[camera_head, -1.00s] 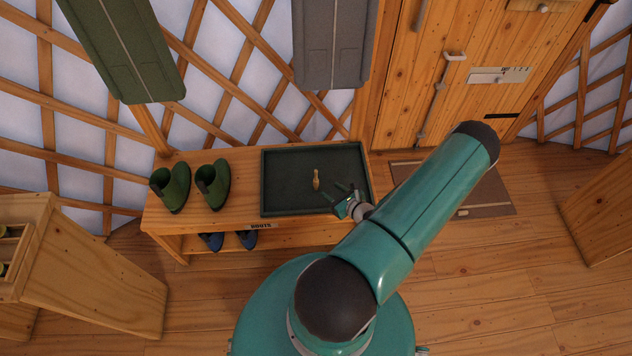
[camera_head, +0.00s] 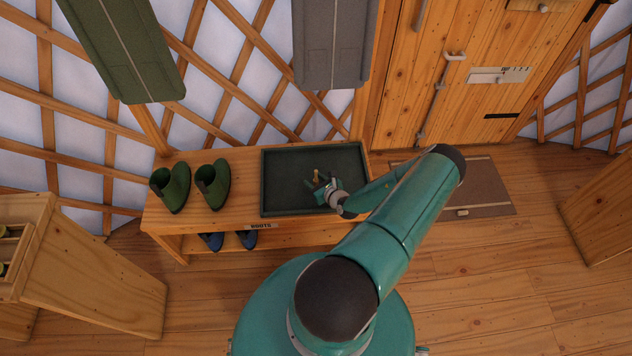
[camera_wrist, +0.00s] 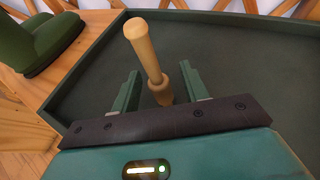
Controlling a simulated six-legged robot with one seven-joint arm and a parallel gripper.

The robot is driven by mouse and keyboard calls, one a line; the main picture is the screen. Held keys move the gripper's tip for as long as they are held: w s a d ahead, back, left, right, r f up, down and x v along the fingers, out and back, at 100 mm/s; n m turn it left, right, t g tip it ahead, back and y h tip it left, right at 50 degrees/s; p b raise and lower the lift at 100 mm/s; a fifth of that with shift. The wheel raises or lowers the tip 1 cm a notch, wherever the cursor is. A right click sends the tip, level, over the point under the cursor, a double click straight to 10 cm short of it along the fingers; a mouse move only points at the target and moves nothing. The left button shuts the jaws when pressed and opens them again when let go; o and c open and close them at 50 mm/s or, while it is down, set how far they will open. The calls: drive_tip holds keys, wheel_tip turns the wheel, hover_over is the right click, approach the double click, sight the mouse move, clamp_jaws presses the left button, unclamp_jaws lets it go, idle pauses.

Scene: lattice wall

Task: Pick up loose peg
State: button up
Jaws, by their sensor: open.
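The loose peg (camera_wrist: 146,52) is a pale wooden piece with a rounded top and a wider lower part. It stands in the dark green tray (camera_wrist: 240,50), slightly tilted in the wrist view. In the head view the peg (camera_head: 316,175) shows small, partly hidden by my gripper (camera_head: 320,186). In the wrist view my gripper (camera_wrist: 163,92) is open, with one finger on each side of the peg's lower part. The fingers look apart from the peg. The tray also shows in the head view (camera_head: 285,180). The peg's lowest end is partly hidden behind the gripper body.
The tray sits on a wooden bench (camera_head: 160,215). Green boots (camera_head: 212,185) stand left of it, and blue shoes (camera_head: 246,238) are on the shelf below. Coats hang above, a grey one (camera_head: 333,45) behind the tray. The rest of the tray is empty.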

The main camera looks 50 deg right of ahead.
drive_tip(key=shift+w+d+f, duration=0.25)
drive_tip(key=shift+w, duration=0.35)
clamp_jaws()
drive_tip(key=shift+r, duration=0.1)
